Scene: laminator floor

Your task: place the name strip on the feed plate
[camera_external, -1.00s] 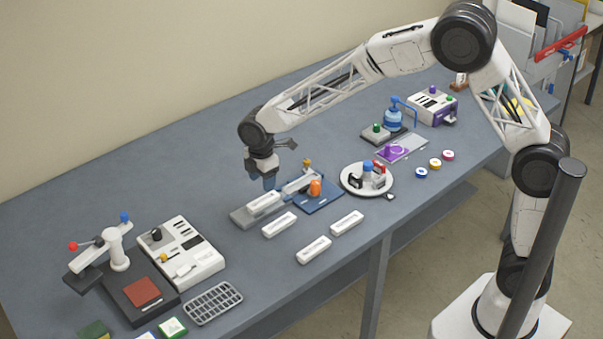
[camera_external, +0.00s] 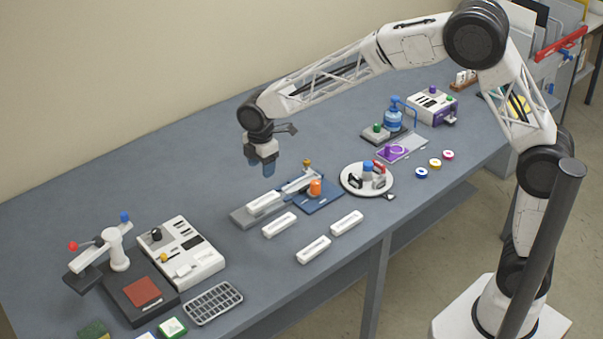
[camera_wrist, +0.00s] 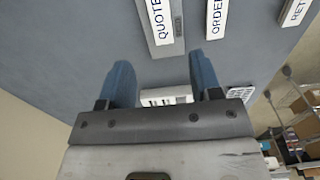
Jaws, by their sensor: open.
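A white name strip (camera_external: 264,203) lies on a long grey plate (camera_external: 240,217), which looks like the feed plate, beside a blue base. In the wrist view this strip reads QUOTE (camera_wrist: 158,18) and lies lengthwise along the grey plate (camera_wrist: 172,51). Two similar strips show in the wrist view, one reading ORDER (camera_wrist: 216,18) and one partly cut off reading RET (camera_wrist: 296,10). My gripper (camera_external: 263,168) is open and empty, above and behind the strip on the plate. Its blue fingers (camera_wrist: 160,68) are apart with nothing between them.
Three loose strips (camera_external: 279,225) (camera_external: 314,250) (camera_external: 346,223) lie in front of the plate. A blue base with an orange knob (camera_external: 315,187) adjoins it. A round white stand (camera_external: 352,189) is to the right, and a white control box (camera_external: 185,252) to the left.

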